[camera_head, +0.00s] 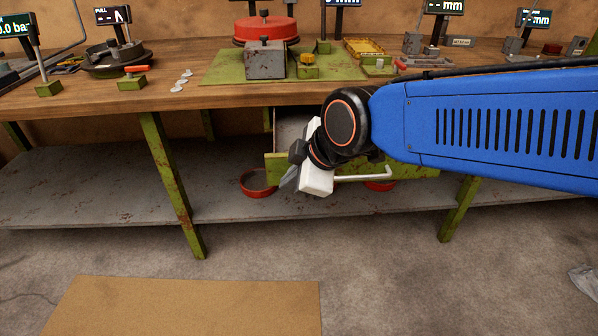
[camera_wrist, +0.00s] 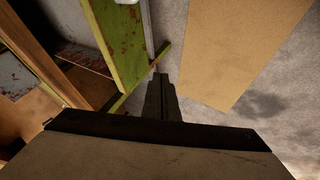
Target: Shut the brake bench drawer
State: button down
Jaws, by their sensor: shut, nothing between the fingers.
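The brake bench drawer has a worn green front (camera_head: 277,166) with a pale bar handle (camera_head: 365,177), under the bench top. It stands partly pulled out, and its grey inside (camera_head: 290,128) shows behind the front. My arm hides much of the drawer. My gripper (camera_head: 288,178) is in front of the left part of the drawer front, with its fingers together. In the wrist view, the shut fingers (camera_wrist: 160,82) are close to the green front (camera_wrist: 118,40) and the handle (camera_wrist: 148,28). I cannot tell whether they touch it.
The wooden bench top (camera_head: 220,96) carries gauges, a red drum (camera_head: 265,28) and several small parts. A grey lower shelf (camera_head: 90,185) holds a red dish (camera_head: 256,183). Green legs (camera_head: 170,180) stand at either side. The floor in front is open, with a tan mat (camera_head: 190,305).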

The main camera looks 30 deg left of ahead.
jog(key=shift+w+a+f, duration=0.2)
jog(key=shift+w+a, duration=0.3)
jog(key=shift+w, duration=0.15)
jog(key=shift+w+a+f, duration=0.25)
jog(key=shift+w+a, duration=0.25)
jog(key=shift+w, duration=0.1)
jog(key=shift+w+a+f, duration=0.2)
jog(key=shift+w+a, duration=0.3)
jog(key=shift+w, duration=0.15)
send_over(284, 138)
jog(key=shift+w+a, duration=0.1)
